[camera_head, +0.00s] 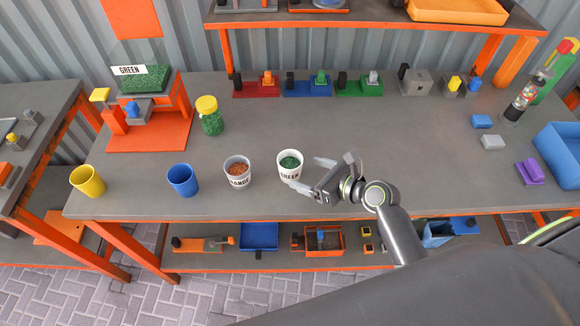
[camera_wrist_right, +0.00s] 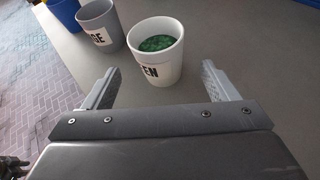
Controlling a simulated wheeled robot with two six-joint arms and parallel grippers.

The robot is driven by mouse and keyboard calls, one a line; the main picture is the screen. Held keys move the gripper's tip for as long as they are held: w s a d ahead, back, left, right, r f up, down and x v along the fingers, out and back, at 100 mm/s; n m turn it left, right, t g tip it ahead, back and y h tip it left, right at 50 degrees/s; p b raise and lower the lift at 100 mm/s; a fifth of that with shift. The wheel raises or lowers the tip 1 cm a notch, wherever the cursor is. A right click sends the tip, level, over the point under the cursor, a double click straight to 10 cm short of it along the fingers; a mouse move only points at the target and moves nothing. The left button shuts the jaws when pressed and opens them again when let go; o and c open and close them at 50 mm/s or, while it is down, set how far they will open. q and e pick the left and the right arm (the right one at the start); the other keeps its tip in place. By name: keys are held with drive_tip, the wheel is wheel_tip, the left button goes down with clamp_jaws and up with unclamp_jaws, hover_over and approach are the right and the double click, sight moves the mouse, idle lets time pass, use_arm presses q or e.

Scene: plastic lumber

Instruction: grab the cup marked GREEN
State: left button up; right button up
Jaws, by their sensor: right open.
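The white cup marked GREEN (camera_head: 289,165) stands upright on the grey table, with green granules inside. In the right wrist view the cup (camera_wrist_right: 155,55) stands just beyond the fingertips, about between them, with part of its label showing. My right gripper (camera_head: 306,175) is open and empty to the right of the cup, its fingers pointing at it. Its two fingers also show in the right wrist view (camera_wrist_right: 160,75). I cannot tell from the head view whether a fingertip touches the cup. My left gripper is not in view.
A grey cup marked ORANGE (camera_head: 237,173) with orange granules stands left of the GREEN cup. Further left are a blue cup (camera_head: 183,180) and a yellow cup (camera_head: 88,181).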

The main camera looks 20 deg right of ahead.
sight(300, 172)
drive_tip(key=shift+p+x, duration=0.3)
drive_tip(key=shift+x, duration=3.1)
drive_tip(key=shift+s+f, duration=0.15)
drive_tip(key=c, duration=1.1)
